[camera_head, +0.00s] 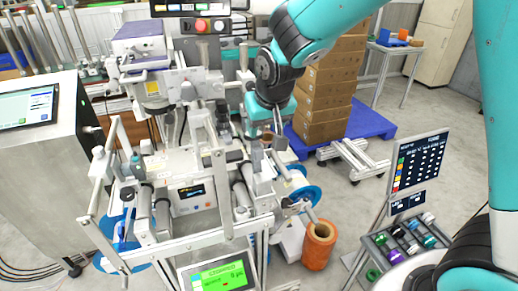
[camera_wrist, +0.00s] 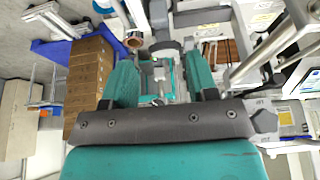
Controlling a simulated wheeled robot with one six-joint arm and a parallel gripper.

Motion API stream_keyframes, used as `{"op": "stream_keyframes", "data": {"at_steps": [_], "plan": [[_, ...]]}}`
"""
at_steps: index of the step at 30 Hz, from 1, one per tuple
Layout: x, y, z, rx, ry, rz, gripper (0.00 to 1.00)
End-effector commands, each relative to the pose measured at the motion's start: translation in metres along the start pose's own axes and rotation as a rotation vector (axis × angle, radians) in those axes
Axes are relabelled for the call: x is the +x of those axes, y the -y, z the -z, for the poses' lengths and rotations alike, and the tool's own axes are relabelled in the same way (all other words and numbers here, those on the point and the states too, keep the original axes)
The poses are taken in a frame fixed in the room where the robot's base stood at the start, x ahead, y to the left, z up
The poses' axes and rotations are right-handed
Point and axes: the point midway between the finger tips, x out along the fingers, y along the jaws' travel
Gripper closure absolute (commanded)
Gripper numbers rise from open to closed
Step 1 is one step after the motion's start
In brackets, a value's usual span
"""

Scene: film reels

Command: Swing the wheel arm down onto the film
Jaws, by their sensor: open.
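The film machine, a metal frame with rollers and posts (camera_head: 218,165), fills the middle of the head view. A blue-flanged reel (camera_head: 305,195) is on its right side and another blue reel (camera_head: 125,240) at its lower left. I cannot tell for sure which part is the wheel arm, nor trace the film. My gripper (camera_head: 268,140) is over the right part of the machine, pointing down. In the wrist view my gripper (camera_wrist: 160,82) has its two teal fingers apart, with machine parts seen beyond the gap. I see nothing clearly held; contact with the machine cannot be told.
An orange roll (camera_head: 319,247) stands on the floor to the right of the machine. A stand with a dark screen (camera_head: 418,165) and a tray of small spools (camera_head: 405,240) is at the right. Stacked boxes (camera_head: 325,95) sit on a blue pallet behind. A green display (camera_head: 222,277) is in front.

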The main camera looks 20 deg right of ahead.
Motion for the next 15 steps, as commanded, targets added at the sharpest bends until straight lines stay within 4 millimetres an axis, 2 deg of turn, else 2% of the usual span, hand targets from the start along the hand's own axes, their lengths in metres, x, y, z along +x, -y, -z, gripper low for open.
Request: {"op": "stream_keyframes", "data": {"at_steps": [9,15], "plan": [[0.072,-0.001,-0.001,0.0,0.006,-0.001,0.47],[0.103,0.0,0.0,-0.001,0.003,0.001,0.47]]}}
